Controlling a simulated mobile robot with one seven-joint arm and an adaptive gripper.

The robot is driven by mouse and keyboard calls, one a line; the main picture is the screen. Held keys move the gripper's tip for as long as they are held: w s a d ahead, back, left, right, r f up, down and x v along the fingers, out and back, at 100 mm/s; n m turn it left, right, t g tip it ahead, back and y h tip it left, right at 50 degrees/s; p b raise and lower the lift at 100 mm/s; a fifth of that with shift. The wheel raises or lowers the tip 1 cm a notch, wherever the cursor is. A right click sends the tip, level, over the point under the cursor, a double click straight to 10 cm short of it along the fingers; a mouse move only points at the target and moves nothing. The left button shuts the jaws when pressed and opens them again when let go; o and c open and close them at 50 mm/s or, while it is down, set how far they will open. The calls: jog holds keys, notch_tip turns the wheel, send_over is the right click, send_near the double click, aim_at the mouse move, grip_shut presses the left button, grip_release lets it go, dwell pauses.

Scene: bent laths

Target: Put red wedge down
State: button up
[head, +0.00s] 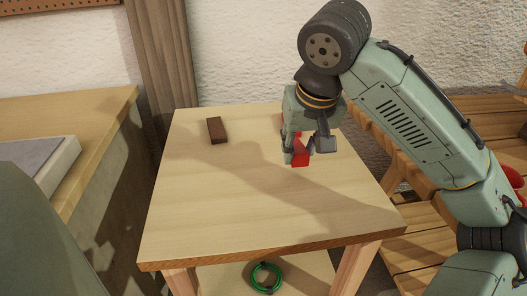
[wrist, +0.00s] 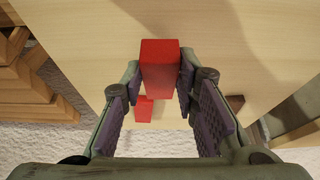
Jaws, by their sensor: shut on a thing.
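My gripper (head: 306,150) is over the middle-right of the small wooden table (head: 200,220) and is shut on the red wedge (head: 299,157). In the wrist view the wedge (wrist: 160,68) sits between the two fingertips, its long red face toward the camera. The fingers partly cover it in the head view. I cannot tell whether its lower end touches the tabletop. A second, smaller-looking red piece (wrist: 143,110) stands on the table beyond the held wedge, mostly hidden behind my gripper in the head view.
A dark brown block (head: 217,130) lies at the back left of the table. The front and left of the tabletop are clear. A green ring (head: 266,278) is on the lower shelf. A workbench (head: 95,115) stands at left, slatted wood (head: 385,145) at right.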

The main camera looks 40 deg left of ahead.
jog(key=a, duration=0.2)
jog(key=s+a, duration=0.1)
jog(key=a, duration=0.1)
jog(key=s+a, duration=0.1)
jog(key=a, duration=0.2)
jog(key=shift+a+f+p, duration=0.1)
jog(key=shift+f+p, duration=0.2)
jog(key=shift+f, duration=1.8)
jog(key=shift+f, duration=0.2)
jog(key=o, duration=1.1)
jog(key=shift+o, duration=0.2)
jog(key=v, duration=1.2)
jog(key=shift+r, duration=0.2)
